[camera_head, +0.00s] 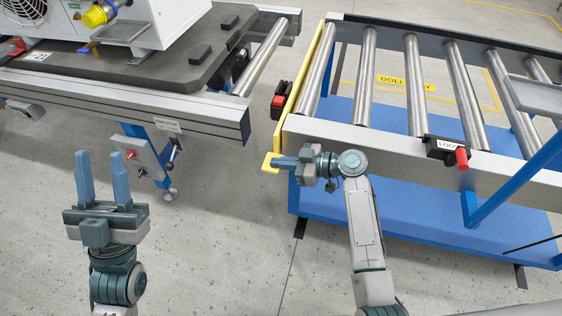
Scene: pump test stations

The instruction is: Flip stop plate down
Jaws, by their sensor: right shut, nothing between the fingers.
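The yellow stop plate (304,85) runs along the left end of the roller dolly (392,155), seen nearly edge-on and appearing upright. A yellow tab (267,163) sticks out at its near end. My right gripper (277,162) is shut and empty, with its fingertips at this tab. I cannot tell whether they touch it. My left gripper (101,160) is open and empty, fingers pointing away from me, over bare floor well left of the plate.
A test station with rollers (269,55) carries a dark pallet (160,70) and a white pump unit. A gap separates it from the dolly. A black and red latch (279,100) sits beside the plate. A lock box (444,148) with a red knob is on the dolly's near rail.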

